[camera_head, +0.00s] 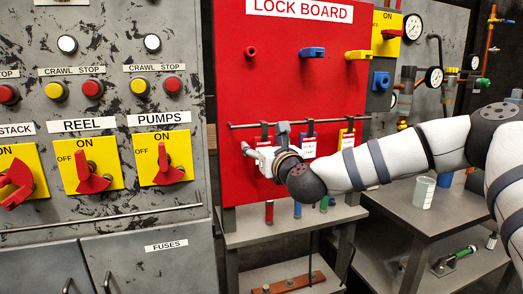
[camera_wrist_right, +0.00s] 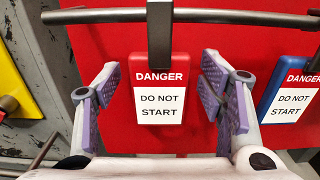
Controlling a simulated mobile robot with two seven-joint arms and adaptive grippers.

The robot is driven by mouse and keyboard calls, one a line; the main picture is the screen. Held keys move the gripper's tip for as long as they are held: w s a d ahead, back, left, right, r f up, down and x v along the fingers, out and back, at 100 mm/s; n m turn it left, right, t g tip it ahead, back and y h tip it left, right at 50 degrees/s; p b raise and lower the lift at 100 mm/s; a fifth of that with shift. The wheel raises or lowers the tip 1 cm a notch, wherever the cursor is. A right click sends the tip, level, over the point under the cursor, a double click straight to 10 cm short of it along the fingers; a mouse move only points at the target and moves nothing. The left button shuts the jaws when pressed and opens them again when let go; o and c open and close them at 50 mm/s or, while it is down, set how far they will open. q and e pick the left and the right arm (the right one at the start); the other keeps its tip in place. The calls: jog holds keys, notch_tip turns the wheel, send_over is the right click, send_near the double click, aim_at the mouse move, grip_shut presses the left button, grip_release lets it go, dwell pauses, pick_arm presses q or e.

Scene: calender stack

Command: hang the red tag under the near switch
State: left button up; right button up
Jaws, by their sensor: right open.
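The red tag (camera_wrist_right: 158,100), marked DANGER DO NOT START, hangs by a dark hook from a rail. It is seen in the right wrist view; my gripper largely hides it in the head view. My right gripper (camera_head: 262,156) is open, with its purple-padded fingers on either side of the tag and visible gaps to both edges. Three yellow switch plates with red handles are on the grey cabinet at left: the stack switch (camera_head: 17,183), reel switch (camera_head: 92,182) and pumps switch (camera_head: 162,170). I cannot tell which is the near one. My left gripper is out of view.
A blue tag (camera_wrist_right: 293,100) and a yellow tag (camera_head: 346,140) hang to the right on the same rail (camera_head: 300,123). The red lock board (camera_head: 284,75) is behind. A thin bar (camera_head: 110,217) runs below the switches. A grey shelf (camera_head: 290,228) stands below the board.

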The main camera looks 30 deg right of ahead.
jog(key=shift+w, duration=0.1)
jog(key=shift+c, duration=1.1)
jog(key=c, duration=1)
jog(key=shift+c, duration=0.2)
jog(key=shift+r, duration=0.1)
